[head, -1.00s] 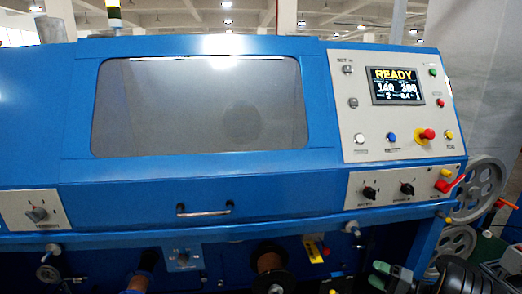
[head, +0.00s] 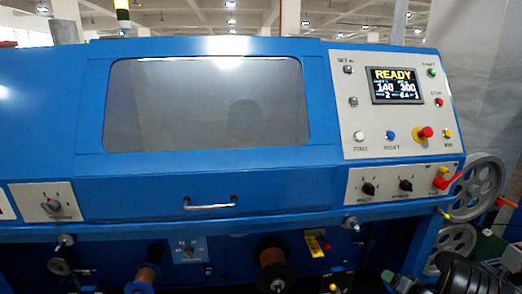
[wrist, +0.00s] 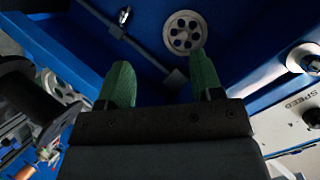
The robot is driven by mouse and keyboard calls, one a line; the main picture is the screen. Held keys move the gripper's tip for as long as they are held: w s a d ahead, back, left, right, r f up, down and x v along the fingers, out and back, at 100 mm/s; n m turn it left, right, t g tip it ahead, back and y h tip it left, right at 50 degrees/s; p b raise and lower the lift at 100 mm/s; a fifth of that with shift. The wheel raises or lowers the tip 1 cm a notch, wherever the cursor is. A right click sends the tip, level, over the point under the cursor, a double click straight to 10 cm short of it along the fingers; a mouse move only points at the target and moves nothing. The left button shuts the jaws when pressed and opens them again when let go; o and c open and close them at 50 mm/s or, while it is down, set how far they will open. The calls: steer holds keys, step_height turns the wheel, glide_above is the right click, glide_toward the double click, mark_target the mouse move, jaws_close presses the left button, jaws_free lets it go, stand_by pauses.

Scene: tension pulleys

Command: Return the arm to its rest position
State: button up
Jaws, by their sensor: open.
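My gripper (wrist: 161,80) shows in the wrist view with its two green fingers spread apart and nothing between them. Past the fingertips are a blue machine panel and a light grey pulley wheel (wrist: 184,33) with round holes. I cannot tell how far the fingers are from the panel, but no contact shows. In the head view only a dark part of my arm shows at the bottom right corner, in front of the blue machine (head: 150,185). The fingers are not clear there.
The control panel (head: 395,105) has a screen reading READY, with knobs and buttons below. Grey spoked handwheels (head: 478,188) stand at the machine's right side. Copper-coloured spools (head: 271,262) sit under the front ledge. A dark spool (wrist: 25,85) is at the left in the wrist view.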

steer(key=s+a+r+n+g+h+p, duration=0.1)
steer(key=s+a+r+g+h+p, duration=0.15)
steer(key=s+r+g+h, duration=0.35)
steer(key=s+a+r+n+g+h+p, duration=0.1)
steer(key=s+a+r+g+p, duration=0.15)
steer(key=r, duration=0.55)
steer(key=s+a+r+n+y+p, duration=0.1)
steer(key=s+a+r+p, duration=0.2)
steer(key=s+a+r, duration=0.2)
steer(key=s+a+r+n+y+p, duration=0.1)
steer(key=s+a+r+p, duration=0.3)
steer(key=a+r, duration=0.7)
steer(key=s+a+r+n+y+p, duration=0.1)
steer(key=s+a+r+n+p, duration=0.1)
steer(key=s+a+r, duration=0.5)
steer(key=a+r+p, duration=0.1)
steer(key=a, duration=0.2)
steer(key=shift+a+r+n+g+y, duration=0.2)
steer(key=shift+n+g+y, duration=0.15)
steer(key=shift+n+y, duration=0.05)
